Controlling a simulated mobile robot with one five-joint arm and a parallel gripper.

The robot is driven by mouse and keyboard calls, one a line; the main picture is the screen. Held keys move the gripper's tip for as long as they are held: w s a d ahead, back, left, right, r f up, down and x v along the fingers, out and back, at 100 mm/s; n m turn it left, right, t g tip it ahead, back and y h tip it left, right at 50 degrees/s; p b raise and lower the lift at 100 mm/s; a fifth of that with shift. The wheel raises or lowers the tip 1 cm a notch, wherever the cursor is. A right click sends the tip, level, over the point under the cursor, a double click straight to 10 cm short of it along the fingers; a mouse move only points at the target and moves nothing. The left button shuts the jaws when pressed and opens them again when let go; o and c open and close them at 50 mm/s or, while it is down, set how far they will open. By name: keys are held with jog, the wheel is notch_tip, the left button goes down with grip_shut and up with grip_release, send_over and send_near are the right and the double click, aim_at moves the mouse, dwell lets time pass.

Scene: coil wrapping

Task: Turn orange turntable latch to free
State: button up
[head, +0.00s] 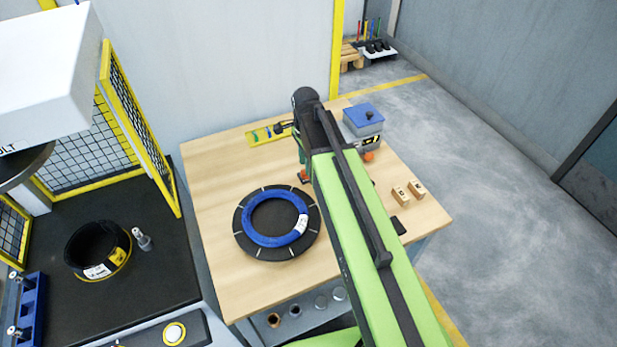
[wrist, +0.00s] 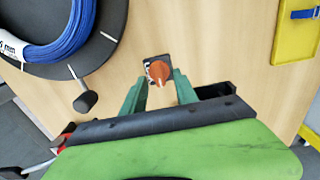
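The orange latch (wrist: 159,71) is a round knob with a pale pointer line, on a small dark plate on the wooden table. The black turntable (head: 247,243) beside it carries a blue coil (head: 262,240); both also show at upper left in the wrist view. My gripper (wrist: 159,82) has its two green fingers apart, one on each side of the latch in the picture. I cannot tell whether they touch it. In the head view, my arm hides most of the gripper, and only a bit of orange shows beside it.
A blue-topped box (head: 364,119) and small wooden blocks (head: 400,195) stand to the right of my arm. A yellow tray (head: 262,135) lies at the table's back. A dark knobbed handle (wrist: 85,101) is near the turntable's rim. A caged machine stands at left.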

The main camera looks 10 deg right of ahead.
notch_tip(320, 180, down, 2)
jog(key=shift+b, duration=0.4)
jog(key=shift+r, duration=0.1)
jog(key=shift+c, duration=0.2)
grip_shut()
